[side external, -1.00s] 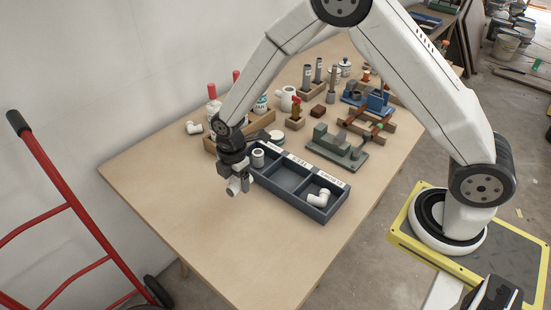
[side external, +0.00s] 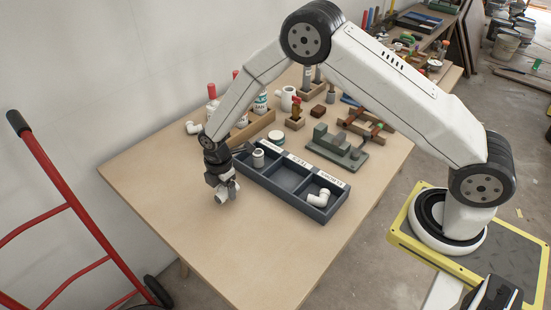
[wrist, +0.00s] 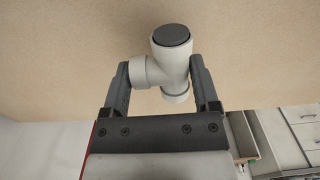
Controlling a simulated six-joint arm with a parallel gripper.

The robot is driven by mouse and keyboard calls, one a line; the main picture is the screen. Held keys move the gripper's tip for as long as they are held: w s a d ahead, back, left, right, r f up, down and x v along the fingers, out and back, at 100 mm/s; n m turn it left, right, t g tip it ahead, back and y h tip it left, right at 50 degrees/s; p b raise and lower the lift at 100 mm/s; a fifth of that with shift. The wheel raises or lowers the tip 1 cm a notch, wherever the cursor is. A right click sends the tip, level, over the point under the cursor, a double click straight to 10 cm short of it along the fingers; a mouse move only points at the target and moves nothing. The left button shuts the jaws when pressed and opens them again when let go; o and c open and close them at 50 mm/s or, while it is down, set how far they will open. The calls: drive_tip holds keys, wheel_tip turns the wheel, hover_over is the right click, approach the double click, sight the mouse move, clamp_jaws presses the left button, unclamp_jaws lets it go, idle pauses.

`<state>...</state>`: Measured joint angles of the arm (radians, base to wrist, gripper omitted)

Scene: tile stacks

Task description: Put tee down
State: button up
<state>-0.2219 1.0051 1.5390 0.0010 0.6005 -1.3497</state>
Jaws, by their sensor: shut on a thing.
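The tee is a white pipe fitting with a dark round end, seen between my fingers in the wrist view (wrist: 168,66). My gripper (wrist: 160,80) is shut on it. In the side view my gripper (side external: 227,192) is low over the bare tabletop, left of the divided tray, and the tee is mostly hidden by the fingers. I cannot tell whether the tee touches the table.
The dark tray (side external: 287,204) has labelled compartments; a white elbow (side external: 321,197) lies in its right one and a pale coupling (side external: 258,158) stands at its left end. Another elbow (side external: 194,128) lies near the back left. The front of the table (side external: 222,248) is clear.

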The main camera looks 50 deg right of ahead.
sight(225, 195)
drive_tip(key=shift+f, duration=1.55)
drive_tip(key=shift+f, duration=0.15)
drive_tip(key=o, duration=1.1)
drive_tip(key=shift+r, duration=6.15)
